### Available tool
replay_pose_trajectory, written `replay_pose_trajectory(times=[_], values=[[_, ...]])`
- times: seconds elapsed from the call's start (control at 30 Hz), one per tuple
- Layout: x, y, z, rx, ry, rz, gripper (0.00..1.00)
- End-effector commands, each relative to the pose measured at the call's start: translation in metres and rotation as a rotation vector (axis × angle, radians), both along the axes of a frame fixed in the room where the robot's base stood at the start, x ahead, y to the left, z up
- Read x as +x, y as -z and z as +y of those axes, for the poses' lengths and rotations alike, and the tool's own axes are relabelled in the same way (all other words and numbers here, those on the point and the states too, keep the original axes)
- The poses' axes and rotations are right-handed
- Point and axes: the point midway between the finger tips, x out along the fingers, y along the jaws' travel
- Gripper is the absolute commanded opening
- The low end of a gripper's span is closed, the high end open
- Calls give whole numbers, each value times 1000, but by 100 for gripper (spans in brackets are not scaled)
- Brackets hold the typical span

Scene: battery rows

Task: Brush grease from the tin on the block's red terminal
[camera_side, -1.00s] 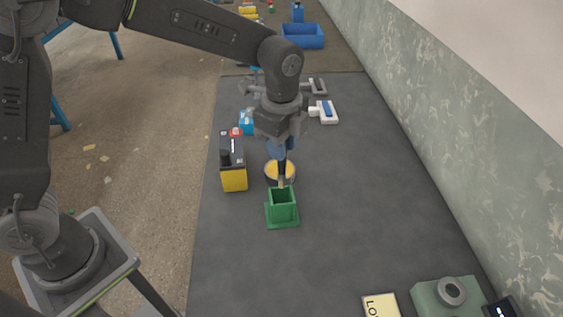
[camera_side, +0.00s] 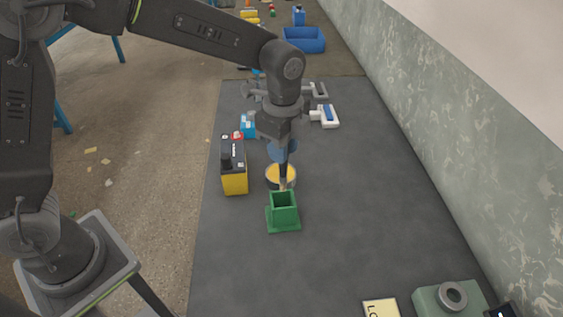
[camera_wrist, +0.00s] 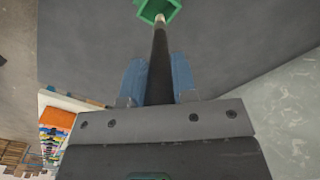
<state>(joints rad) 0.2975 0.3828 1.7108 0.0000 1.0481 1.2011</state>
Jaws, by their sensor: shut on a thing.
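My gripper (camera_side: 283,152) has blue fingers and is shut on a dark-handled brush (camera_wrist: 160,65), held pointing down. The brush's pale tip shows in the side view just above and behind the green square holder (camera_side: 284,218), overlapping the front of the grease tin (camera_side: 269,183). I cannot tell whether it touches either. The round tin holds yellow-orange grease. The battery block (camera_side: 234,182), yellow with a dark top, stands left of the tin. Its red terminal (camera_side: 238,134) is at the far end of the top. In the wrist view the tip lines up with the green holder (camera_wrist: 149,12).
A small blue block (camera_side: 248,126) stands behind the battery. A white-and-blue item (camera_side: 325,115) lies at the back right. A yellow card (camera_side: 380,309) and a grey-green device (camera_side: 450,299) are at the front right. A wall runs along the right; the mat's middle right is clear.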

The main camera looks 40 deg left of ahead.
Motion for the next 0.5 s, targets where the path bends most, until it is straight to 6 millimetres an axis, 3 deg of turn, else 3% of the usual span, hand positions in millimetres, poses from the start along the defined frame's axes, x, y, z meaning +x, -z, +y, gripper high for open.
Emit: replay_pose_trajectory(times=[0.3,0.5], values=[[67,2,57,1,-8,1,2],[88,3,82,1,-3,1,2]])
